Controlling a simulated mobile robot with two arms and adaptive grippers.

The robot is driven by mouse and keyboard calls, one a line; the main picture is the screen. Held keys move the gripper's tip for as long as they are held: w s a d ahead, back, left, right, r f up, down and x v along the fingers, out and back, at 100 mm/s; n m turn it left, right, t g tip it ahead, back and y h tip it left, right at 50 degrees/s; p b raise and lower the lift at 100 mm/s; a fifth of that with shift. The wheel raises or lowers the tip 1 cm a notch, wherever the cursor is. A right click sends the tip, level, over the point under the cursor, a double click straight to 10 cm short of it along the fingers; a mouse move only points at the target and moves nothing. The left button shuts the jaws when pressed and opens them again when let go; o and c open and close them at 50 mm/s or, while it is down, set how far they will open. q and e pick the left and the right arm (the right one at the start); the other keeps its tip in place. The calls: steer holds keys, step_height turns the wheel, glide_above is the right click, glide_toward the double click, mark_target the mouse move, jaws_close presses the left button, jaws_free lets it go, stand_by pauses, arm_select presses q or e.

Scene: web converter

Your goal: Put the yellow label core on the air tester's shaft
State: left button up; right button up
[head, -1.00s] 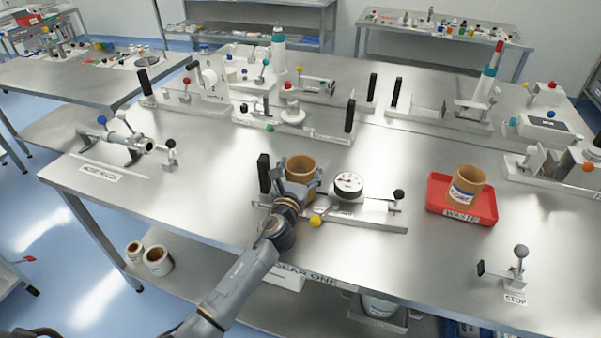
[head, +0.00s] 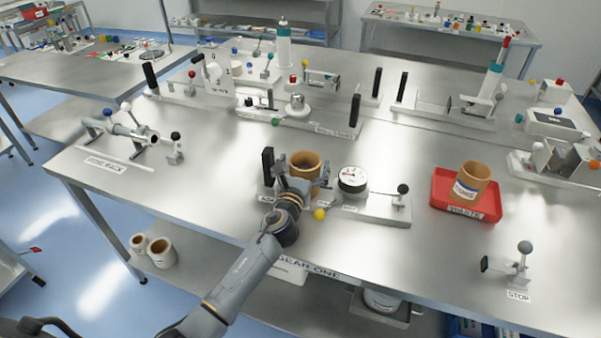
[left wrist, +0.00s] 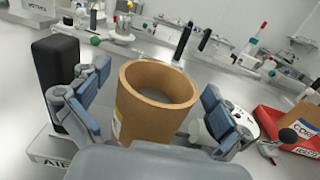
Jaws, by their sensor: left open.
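The brown cardboard core (head: 305,163) stands upright at the left part of the air tester (head: 378,212), beside its black post (head: 268,166). In the left wrist view the core (left wrist: 140,118) shows a strip of yellow label low on its left side. My left gripper (head: 302,180) is open, with one finger on each side of the core. In the left wrist view the fingers (left wrist: 150,108) stand apart from its wall. The shaft is not visible, so I cannot tell whether the core is around it. My right gripper is not in view.
A round white dial (head: 352,179), a yellow knob (head: 320,214) and a black-knobbed lever (head: 402,190) are close right of the core. A red waste tray (head: 452,207) holds another core (head: 470,182) with a blue-and-white label.

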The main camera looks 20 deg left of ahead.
arm_select(q)
steer(key=s, duration=1.2)
steer(key=shift+d+b, duration=0.4)
steer(key=shift+w, duration=0.1)
